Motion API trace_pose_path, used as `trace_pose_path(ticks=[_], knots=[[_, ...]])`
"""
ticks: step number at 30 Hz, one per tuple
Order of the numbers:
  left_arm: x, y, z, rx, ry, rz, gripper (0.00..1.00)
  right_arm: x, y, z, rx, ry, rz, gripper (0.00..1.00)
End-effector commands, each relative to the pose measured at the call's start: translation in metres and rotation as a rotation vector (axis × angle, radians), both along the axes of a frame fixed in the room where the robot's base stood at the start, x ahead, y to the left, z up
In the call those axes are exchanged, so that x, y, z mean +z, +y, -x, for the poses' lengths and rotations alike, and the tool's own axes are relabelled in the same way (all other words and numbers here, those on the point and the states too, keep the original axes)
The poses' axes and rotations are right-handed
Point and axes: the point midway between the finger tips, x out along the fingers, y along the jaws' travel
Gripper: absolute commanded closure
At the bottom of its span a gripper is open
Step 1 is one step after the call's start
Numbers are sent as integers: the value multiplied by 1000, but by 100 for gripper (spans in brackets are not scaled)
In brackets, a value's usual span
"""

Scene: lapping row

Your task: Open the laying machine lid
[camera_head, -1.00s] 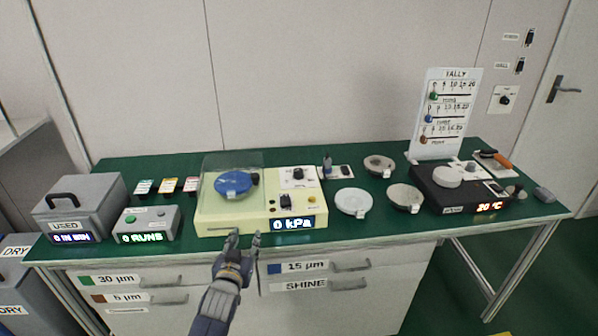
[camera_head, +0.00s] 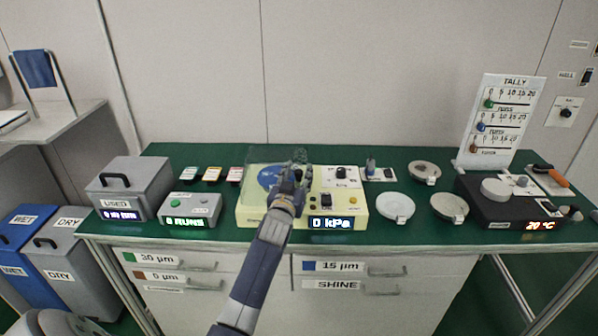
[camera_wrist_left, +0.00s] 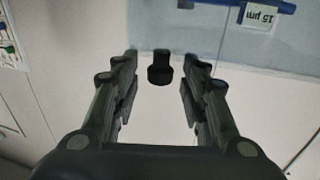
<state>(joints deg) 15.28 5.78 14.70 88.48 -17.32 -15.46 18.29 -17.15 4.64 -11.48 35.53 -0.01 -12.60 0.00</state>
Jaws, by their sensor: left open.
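The laying machine is a pale yellow box (camera_head: 250,216) with a clear lid (camera_head: 252,176) over a blue disc (camera_head: 268,177); its display reads 0 kPa. How far the lid is raised is hard to tell. My left gripper (camera_head: 294,176) is over the machine, at the lid's right side, and hides part of the lid and disc. In the left wrist view its fingers (camera_wrist_left: 160,88) are spread, with a dark knob (camera_wrist_left: 160,72) between or just beyond their tips. A pale clear panel (camera_wrist_left: 120,40) lies behind the knob. The fingers show gaps to the knob.
A grey USED box (camera_head: 130,188) and a 0 RUNS unit (camera_head: 190,208) stand left of the machine. Right of it are pale round plates (camera_head: 396,207), a black hot unit (camera_head: 500,208) and the TALLY board (camera_head: 500,120). The green bench top (camera_head: 350,236) has a clear front strip.

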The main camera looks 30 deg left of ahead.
Motion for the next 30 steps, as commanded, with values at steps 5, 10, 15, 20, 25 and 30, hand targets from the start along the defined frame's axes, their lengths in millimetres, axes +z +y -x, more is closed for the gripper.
trace_pose_path(ticks=[5, 10, 15, 20, 25, 30], knots=[[0, 4, -12, 0, 1, 0, 60, 1, 0, 0, 0, 0, 1, 60], [0, 5, -14, 0, 1, 0, 60, 1, 0, 0, 0, 0, 1, 60], [0, 5, -14, 0, 1, 0, 60, 1, 0, 0, -1, 0, 1, 60], [0, 5, -14, 0, 1, 0, 94, 1, 0, 0, -1, 0, 1, 60], [0, 5, -14, 0, 1, 0, 100, 1, 0, 0, -1, 0, 1, 60], [3, 5, -15, 0, 7, 4, 100, 5, 0, 0, -1, 0, 0, 60]])
